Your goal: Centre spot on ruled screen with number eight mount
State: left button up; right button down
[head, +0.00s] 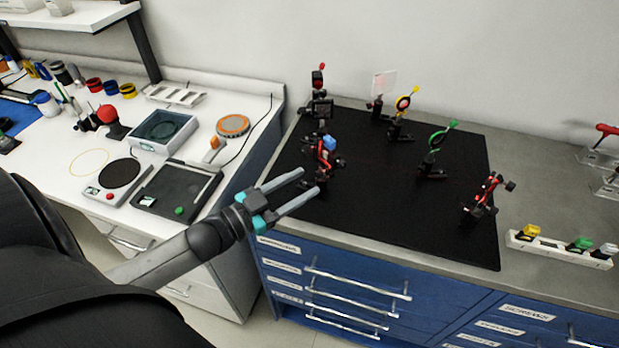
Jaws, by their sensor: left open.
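A pale, upright screen (384,84) stands on a small black stand at the back of the black board; its rulings and any spot on it are too small to make out. No number eight is readable on any mount. My left gripper (310,181) is open and empty at the board's left front edge, just in front of the blue-topped mount. My right gripper is out of view.
The black board (400,220) has clear room at its front middle. A red-topped device (319,78) stands at its back left corner. A white rack (560,249) with coloured pieces lies right of the board. The white bench at left holds a balance (110,182) and several instruments.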

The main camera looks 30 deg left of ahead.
aim_at(319, 174)
pick_arm(q)
jog(key=shift+x, duration=1.4)
jog(key=shift+c, duration=0.4)
grip_shut()
